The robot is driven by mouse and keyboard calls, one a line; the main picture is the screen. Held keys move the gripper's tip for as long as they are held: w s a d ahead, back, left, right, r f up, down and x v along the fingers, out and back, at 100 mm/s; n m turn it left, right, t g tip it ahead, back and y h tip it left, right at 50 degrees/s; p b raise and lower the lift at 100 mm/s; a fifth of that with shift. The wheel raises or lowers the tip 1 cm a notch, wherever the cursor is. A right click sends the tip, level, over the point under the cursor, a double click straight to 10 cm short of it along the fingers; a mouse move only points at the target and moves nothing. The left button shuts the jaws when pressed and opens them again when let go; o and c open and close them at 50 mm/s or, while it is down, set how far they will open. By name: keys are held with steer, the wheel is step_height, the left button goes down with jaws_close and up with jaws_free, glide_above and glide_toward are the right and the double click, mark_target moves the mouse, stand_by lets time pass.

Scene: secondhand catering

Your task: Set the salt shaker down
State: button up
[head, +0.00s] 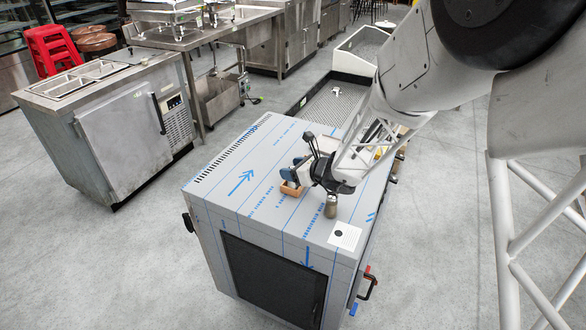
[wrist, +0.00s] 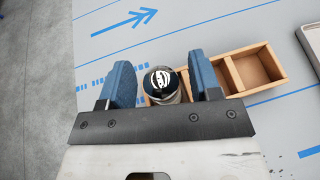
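The salt shaker (wrist: 163,82) shows in the wrist view with its dark round cap, a pale mark on it, and part of its clear body. It is between the two blue fingers of my gripper (wrist: 163,75). A narrow gap shows beside the cap; whether the fingers touch the body is hidden. The shaker overlaps the left end of a wooden compartment box (wrist: 264,66); I cannot tell whether it stands in it or is above it. In the head view my gripper (head: 291,172) is low over the counter, close to the box (head: 291,189); the shaker cannot be made out there.
The box sits on a steel counter top (head: 240,190) with blue film markings. A small grey-brown shaker-like item (head: 331,206) stands right of the box, near a white card (head: 344,236). More small items line the right edge. The counter's left part is clear.

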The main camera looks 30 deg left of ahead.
steer(key=shift+r, duration=0.15)
steer(key=v, duration=1.2)
stand_by(0.3)
stand_by(0.9)
steer(key=s+d+r+n+g+h, duration=0.1)
steer(key=s+d+r+n+h, duration=0.1)
steer(key=s+d+r+n, duration=0.45)
steer(key=s+d+r+n+g+h, duration=0.15)
steer(key=s+d+r+n, duration=0.25)
steer(key=d, duration=0.5)
steer(key=s+d+r+n+t+h, duration=0.1)
steer(key=s+d+n+h, duration=0.3)
steer(key=s+d, duration=0.5)
steer(key=s+d+r+n+t+h, duration=0.1)
steer(key=s+d+r+n+h, duration=0.2)
steer(key=s+d, duration=0.6)
steer(key=d+n+h, duration=0.2)
steer(key=d+h, duration=0.1)
steer(key=d, duration=0.4)
steer(key=shift+d+r, duration=0.25)
steer(key=shift+r, duration=0.1)
